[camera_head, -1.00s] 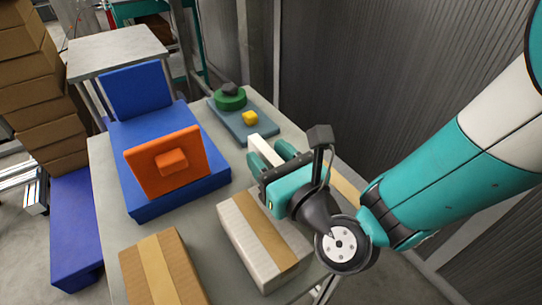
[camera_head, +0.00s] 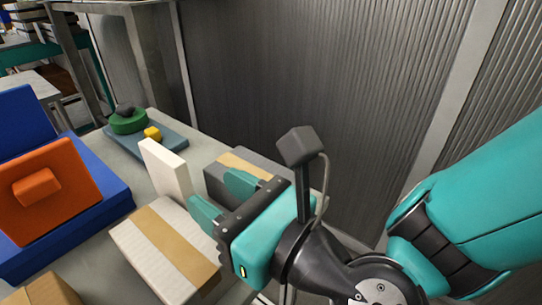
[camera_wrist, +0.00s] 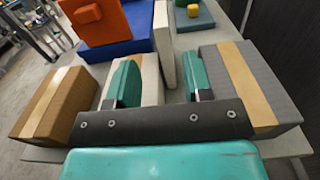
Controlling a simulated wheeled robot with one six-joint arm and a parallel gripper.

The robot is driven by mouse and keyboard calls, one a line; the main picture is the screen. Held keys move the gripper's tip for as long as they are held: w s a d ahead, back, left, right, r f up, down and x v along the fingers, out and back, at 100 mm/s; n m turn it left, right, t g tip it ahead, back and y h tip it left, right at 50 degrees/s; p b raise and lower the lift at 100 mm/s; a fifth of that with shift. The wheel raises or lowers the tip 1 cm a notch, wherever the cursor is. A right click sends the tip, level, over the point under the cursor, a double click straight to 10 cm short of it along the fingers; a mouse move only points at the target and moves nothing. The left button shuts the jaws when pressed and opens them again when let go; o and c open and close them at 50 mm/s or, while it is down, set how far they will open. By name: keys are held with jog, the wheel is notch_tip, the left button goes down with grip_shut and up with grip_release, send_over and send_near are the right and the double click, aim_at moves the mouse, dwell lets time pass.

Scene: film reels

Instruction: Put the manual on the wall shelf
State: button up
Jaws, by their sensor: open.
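A white upright slab (camera_head: 167,170), which looks like the manual, stands on edge on the grey table between cardboard boxes. It also shows in the wrist view (camera_wrist: 164,45), ahead of the gap between my fingers. My gripper (camera_head: 214,192) is open and empty, to the right of the slab with its fingers pointing at it. In the wrist view, both teal fingers (camera_wrist: 161,80) stand apart with nothing gripped. I cannot make out a wall shelf for certain.
A pale taped box (camera_head: 178,245) and a grey taped box (camera_head: 215,180) flank the slab. A blue holder with an orange panel (camera_head: 55,195) stands left. A green reel (camera_head: 128,121) and yellow block (camera_head: 152,133) sit on a blue-grey base behind. A corrugated wall (camera_head: 310,80) bounds the back.

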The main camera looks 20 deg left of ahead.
jog(key=shift+d, duration=0.25)
jog(key=w+d+n+g+h, duration=0.1)
jog(key=d+n+h, duration=0.3)
jog(key=d+n, duration=0.6)
jog(key=w+d+f+n+g+h, duration=0.1)
jog(key=w+d+n+g+h, duration=0.1)
jog(key=d+n+h, duration=0.3)
jog(key=d+n+g, duration=0.1)
jog(key=d+n, duration=0.3)
jog(key=n, duration=0.4)
jog(key=shift+d, duration=0.35)
jog(key=shift+o, duration=0.5)
jog(key=s+d+n+g+h, duration=0.1)
jog(key=d+n+h, duration=0.3)
jog(key=d, duration=0.5)
jog(key=shift+s+d+f+n+g, duration=0.2)
jog(key=shift+s+d+n+g, duration=0.1)
jog(key=shift+s+n, duration=0.5)
